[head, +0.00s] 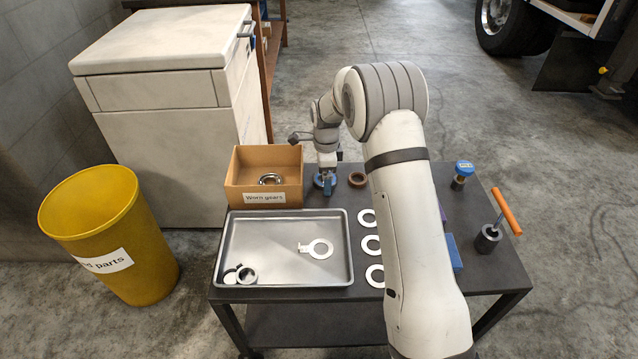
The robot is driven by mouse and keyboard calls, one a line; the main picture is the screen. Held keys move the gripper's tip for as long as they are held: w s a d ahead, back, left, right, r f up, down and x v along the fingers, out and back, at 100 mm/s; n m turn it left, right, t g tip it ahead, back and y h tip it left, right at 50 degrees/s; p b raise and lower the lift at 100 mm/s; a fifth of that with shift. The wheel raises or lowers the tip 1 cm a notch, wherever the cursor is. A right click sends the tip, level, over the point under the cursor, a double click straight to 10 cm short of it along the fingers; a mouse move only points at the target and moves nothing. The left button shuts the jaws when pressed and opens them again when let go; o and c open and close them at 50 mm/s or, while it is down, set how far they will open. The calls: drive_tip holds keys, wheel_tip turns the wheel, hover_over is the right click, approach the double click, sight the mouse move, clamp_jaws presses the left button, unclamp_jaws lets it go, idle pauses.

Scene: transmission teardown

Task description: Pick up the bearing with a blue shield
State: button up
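A blue ring-shaped part (319,181), which looks like the bearing with a blue shield, lies on the dark cart top just right of the cardboard box. My gripper (328,184) points down right at it, and its fingers overlap the blue part in the picture. The fingers are small and dark here, so I cannot tell whether they are open around it or shut on it. Part of the blue ring is hidden behind the gripper.
A brown ring (357,179) lies close to the right. The "Worn gears" box (264,199) stands left, with a metal tray (285,281) in front. White rings (371,244), a blue-capped container (462,176) and an orange-handled tool (507,211) are further right.

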drive_tip(key=c, duration=1.3)
drive_tip(key=shift+o, duration=0.2)
drive_tip(key=shift+r, duration=0.1)
wheel_tip(320, 180, up, 10)
drive_tip(key=p, duration=0.3)
